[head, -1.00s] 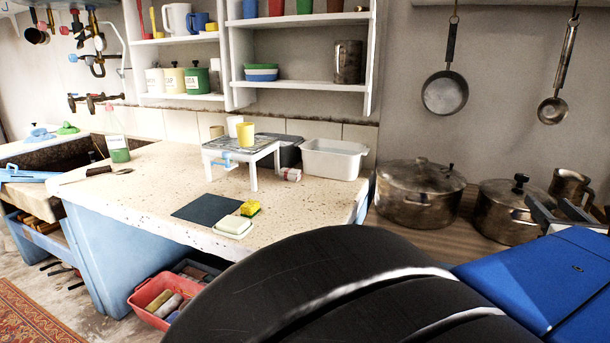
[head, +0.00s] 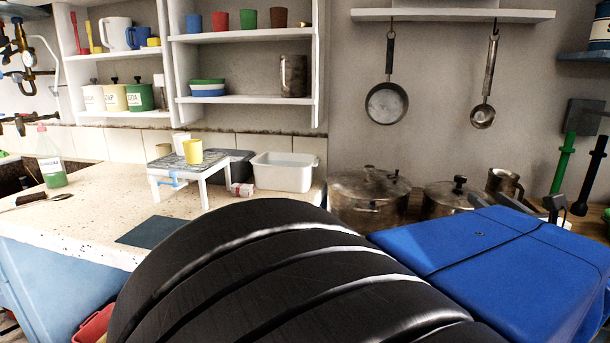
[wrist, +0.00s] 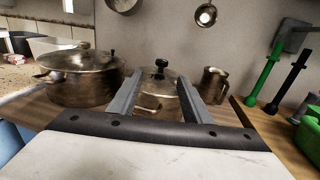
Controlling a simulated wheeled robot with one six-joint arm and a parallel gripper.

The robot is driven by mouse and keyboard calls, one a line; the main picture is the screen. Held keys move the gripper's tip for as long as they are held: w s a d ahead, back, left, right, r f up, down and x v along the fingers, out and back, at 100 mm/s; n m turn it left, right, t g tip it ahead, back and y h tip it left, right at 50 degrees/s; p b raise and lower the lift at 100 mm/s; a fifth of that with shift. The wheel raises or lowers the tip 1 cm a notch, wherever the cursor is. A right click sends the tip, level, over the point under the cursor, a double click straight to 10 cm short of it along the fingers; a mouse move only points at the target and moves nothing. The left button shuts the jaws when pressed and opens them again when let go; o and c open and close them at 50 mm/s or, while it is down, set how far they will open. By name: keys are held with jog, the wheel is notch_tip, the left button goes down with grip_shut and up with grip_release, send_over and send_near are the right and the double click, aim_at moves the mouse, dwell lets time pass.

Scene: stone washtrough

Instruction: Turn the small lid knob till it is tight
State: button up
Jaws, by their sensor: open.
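A smaller metal pot (head: 447,201) with a lid and a dark lid knob (head: 459,185) stands on the wooden top, partly behind my blue arm in the head view. My gripper is open and empty, and the knob looks beyond the fingertips, not touched.
A larger lidded pot (head: 368,198) stands left of the small pot, and a metal jug (head: 504,182) stands right. A pan (head: 387,103) and a ladle (head: 483,116) hang above. Green (head: 563,163) and black (head: 592,173) long-handled tools stand at the right. A white tub (head: 284,172) sits on the counter.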

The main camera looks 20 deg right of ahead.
jog(key=w+d+r+n+y, duration=0.2)
jog(key=w+d+n+y, duration=0.1)
jog(key=d+n+y, duration=0.3)
jog(key=n+g+y, duration=0.1)
jog(key=n+y, duration=0.2)
jog(key=y, duration=0.6)
send_near(461, 176)
jog(key=x, duration=1)
jog(key=shift+s+a+f, duration=0.1)
jog(key=shift+a+f, duration=0.05)
jog(key=c, duration=1)
